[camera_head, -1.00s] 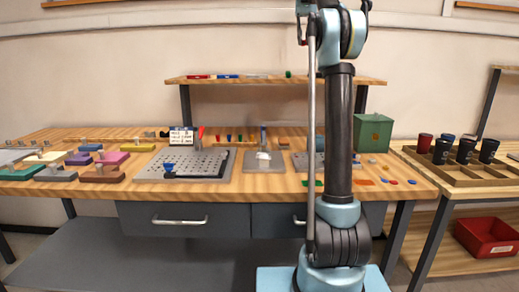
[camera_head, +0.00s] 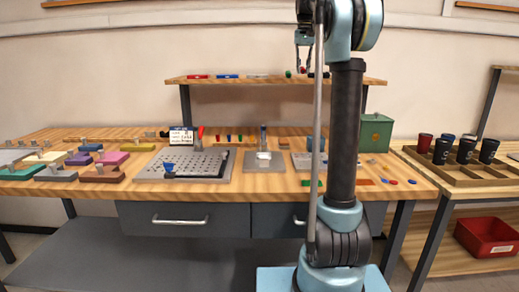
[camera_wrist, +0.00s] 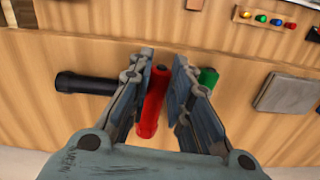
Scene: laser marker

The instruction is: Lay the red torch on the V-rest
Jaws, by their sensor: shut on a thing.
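The red torch (camera_wrist: 151,101) lies between the two fingers of my gripper (camera_wrist: 162,85) in the wrist view, and the gripper is shut on it. In the head view my gripper (camera_head: 304,66) is at the upper shelf, with a small red end of the torch (camera_head: 303,71) showing between the fingertips. A green torch (camera_wrist: 207,78) is close beside the right finger, and a black torch (camera_wrist: 85,83) lies to the left. I cannot clearly make out the V-rest; a grey plate (camera_head: 277,166) with a pale block and a post stands on the bench.
The upper shelf (camera_head: 215,82) also holds red (camera_head: 198,77) and blue (camera_head: 228,76) bars. Below are a perforated plate (camera_head: 215,170), several coloured blocks at left, a green box (camera_head: 374,133) and a tray of cups (camera_head: 465,177) at right.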

